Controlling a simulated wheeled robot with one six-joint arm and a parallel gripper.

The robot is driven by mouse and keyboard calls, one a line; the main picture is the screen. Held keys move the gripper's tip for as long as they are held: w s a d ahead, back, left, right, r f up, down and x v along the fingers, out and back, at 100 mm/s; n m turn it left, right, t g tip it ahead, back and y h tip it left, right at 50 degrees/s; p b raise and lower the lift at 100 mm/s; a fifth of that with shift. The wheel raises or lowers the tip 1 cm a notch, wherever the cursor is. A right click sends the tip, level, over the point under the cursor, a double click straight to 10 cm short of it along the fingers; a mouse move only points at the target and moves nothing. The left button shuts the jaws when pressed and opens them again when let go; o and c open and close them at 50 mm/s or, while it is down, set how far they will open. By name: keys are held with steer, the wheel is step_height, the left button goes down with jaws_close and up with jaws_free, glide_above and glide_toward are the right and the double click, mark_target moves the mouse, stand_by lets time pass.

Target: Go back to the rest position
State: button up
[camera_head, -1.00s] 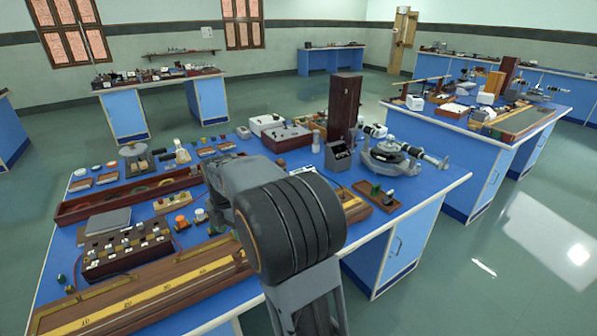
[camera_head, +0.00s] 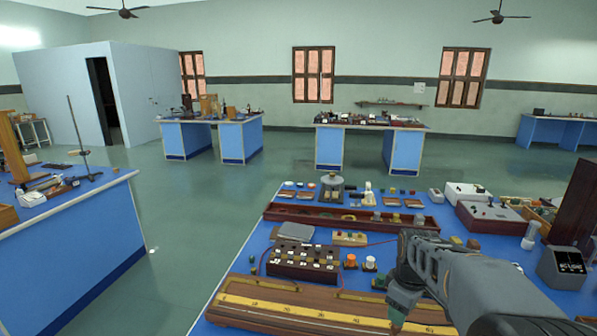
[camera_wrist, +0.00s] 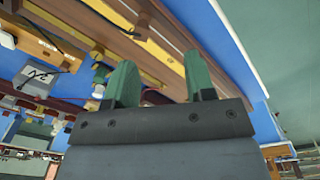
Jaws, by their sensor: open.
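My gripper (camera_wrist: 160,82) shows in the wrist view as two green fingers standing apart with nothing held between them. Past the fingers, a wooden board with a yellow scale shows, and the view is strongly tilted. In the head view my arm comes in from the lower right, and the gripper end (camera_head: 402,298) points down over the right part of the long wooden scale board (camera_head: 300,307) on the blue bench. Only part of the fingers shows there, and I cannot tell their height above the board.
A dark box with terminals (camera_head: 303,262), a grey flat block (camera_head: 296,232) and a long wooden tray (camera_head: 350,219) lie near my gripper. A tall dark wooden block (camera_head: 578,200) stands at right. Another bench (camera_head: 75,220) is at left, with clear floor (camera_head: 200,200) between.

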steer(key=s+a+r+m+t, duration=0.1)
steer(key=s+a+m, duration=0.3)
steer(key=s, duration=0.2)
steer(key=s+a+r+m+t+p, duration=0.1)
steer(key=s+a+m+t, duration=0.1)
steer(key=s+a+m, duration=0.2)
steer(key=s, duration=0.2)
steer(key=shift+s+r, duration=0.35)
steer(key=shift+r, duration=0.05)
steer(key=shift+d+m, duration=0.1)
steer(key=shift+m, duration=0.2)
stand_by(0.6)
